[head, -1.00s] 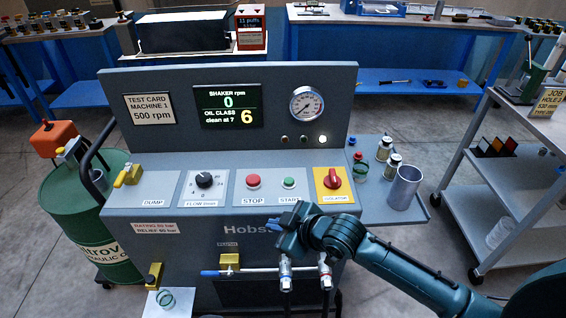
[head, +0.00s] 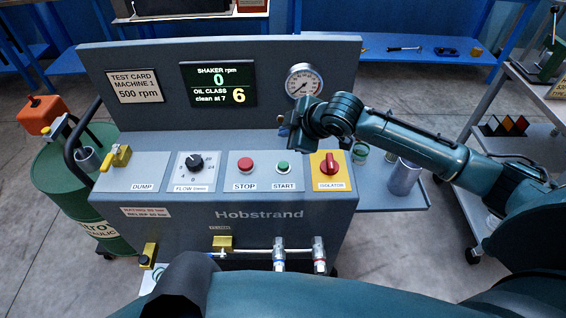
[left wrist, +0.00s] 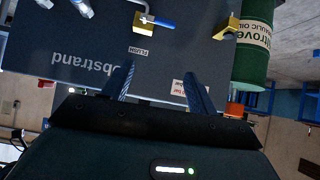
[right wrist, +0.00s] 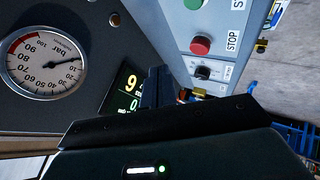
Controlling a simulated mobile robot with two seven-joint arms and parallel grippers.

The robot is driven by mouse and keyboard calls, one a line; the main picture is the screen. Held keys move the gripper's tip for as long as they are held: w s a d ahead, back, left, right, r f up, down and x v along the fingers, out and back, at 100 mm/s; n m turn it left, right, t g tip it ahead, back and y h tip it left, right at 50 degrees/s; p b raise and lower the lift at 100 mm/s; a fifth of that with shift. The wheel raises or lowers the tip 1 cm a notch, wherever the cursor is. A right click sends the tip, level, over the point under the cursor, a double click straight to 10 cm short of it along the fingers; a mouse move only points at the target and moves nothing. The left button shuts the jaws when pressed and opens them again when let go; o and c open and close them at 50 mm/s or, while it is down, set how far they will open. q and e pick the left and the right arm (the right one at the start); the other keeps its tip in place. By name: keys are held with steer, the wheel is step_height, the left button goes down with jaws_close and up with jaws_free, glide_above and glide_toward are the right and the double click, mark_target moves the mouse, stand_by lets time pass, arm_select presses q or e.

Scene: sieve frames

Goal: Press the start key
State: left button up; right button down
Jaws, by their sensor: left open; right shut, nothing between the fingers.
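My left gripper (left wrist: 160,88) is open and empty, facing the machine's lower front.
The upright back panel carries a display (head: 218,84) reading 0 rpm and oil class 6, and a pressure gauge (head: 304,80). A flow knob (head: 194,162) and yellow dump lever (head: 121,157) are at left. Hose couplings (head: 279,253) stick out below. A metal cup (head: 404,177) stands at right.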

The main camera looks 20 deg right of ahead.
mark_target(286, 167)
step_height(286, 167, down, 4)
steer(key=b, duration=0.4)
step_height(286, 167, down, 3)
steer(key=b, duration=0.4)
steer(key=shift+f, duration=0.25)
arm_select(q)
steer(key=shift+w+d+f+m+t+h, duration=0.15)
steer(key=shift+w+d+f+t+h, duration=0.15)
steer(key=shift+d+f, duration=0.25)
steer(key=shift+w+d+f+m+t+h, duration=0.15)
steer(key=shift+w+d+f+t+h, duration=0.15)
steer(key=shift+d, duration=0.4)
arm_select(e)
steer(key=shift+f, duration=0.7)
arm_select(q)
steer(key=shift+r, duration=0.1)
arm_select(e)
steer(key=shift+f, duration=0.3)
arm_select(q)
steer(key=shift+r, duration=0.1)
arm_select(e)
steer(key=shift+f, duration=0.1)
